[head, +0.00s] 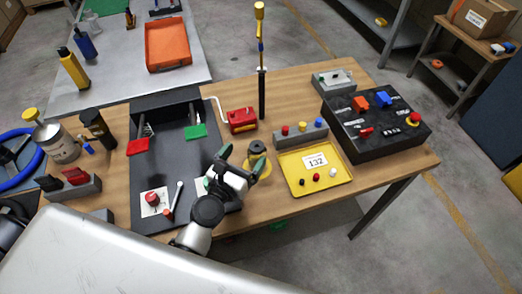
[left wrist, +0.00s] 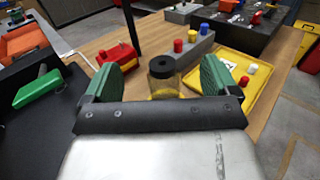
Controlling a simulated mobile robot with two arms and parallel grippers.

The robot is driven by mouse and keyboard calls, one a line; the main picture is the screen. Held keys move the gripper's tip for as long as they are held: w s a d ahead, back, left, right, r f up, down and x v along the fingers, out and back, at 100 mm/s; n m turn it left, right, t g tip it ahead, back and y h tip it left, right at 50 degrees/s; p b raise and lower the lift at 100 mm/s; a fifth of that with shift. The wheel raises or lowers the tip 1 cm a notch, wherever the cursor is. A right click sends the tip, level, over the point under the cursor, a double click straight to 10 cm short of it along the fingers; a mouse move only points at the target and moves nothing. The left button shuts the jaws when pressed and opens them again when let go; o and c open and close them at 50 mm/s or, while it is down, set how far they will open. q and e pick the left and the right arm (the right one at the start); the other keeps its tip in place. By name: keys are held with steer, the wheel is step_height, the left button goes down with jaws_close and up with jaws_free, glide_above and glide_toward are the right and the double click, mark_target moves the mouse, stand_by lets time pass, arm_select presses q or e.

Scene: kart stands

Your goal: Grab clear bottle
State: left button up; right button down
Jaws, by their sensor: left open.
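The clear bottle (head: 258,159) has a black cap and a yellowish see-through body. It stands upright on the wooden table, just left of the yellow tray. In the left wrist view the bottle (left wrist: 162,78) is centred ahead, between the green finger pads. My left gripper (head: 244,163) is open, its two fingers spread on either side of the bottle. In the left wrist view the gripper (left wrist: 161,82) has visible gaps to the bottle. The bottle's lower part is hidden by the gripper's body in the wrist view. My right gripper is not in view.
The yellow tray (head: 337,184) with a "132" card lies right of the bottle. A red box (head: 241,120) and a grey block with coloured knobs (head: 300,137) stand behind it. A dark panel (head: 158,170) with red and green handles lies left. A thin black post (head: 262,95) rises behind.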

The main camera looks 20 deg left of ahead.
mark_target(252, 162)
arm_select(q)
steer(key=f+b, duration=0.3)
steer(key=f, duration=0.1)
steer(key=shift+s+b, duration=0.4)
steer(key=f+b, duration=0.4)
steer(key=shift+w, duration=0.2)
steer(key=shift+w+r, duration=0.15)
steer(key=shift+w, duration=0.05)
steer(key=w, duration=0.3)
steer(key=w+d+p, duration=0.1)
steer(key=w, duration=0.2)
steer(key=shift+w+d, duration=0.15)
steer(key=shift+w, duration=0.3)
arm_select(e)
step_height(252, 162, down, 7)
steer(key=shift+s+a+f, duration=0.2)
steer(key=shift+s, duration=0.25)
arm_select(q)
steer(key=shift+c, duration=0.3)
steer(key=c, duration=1)
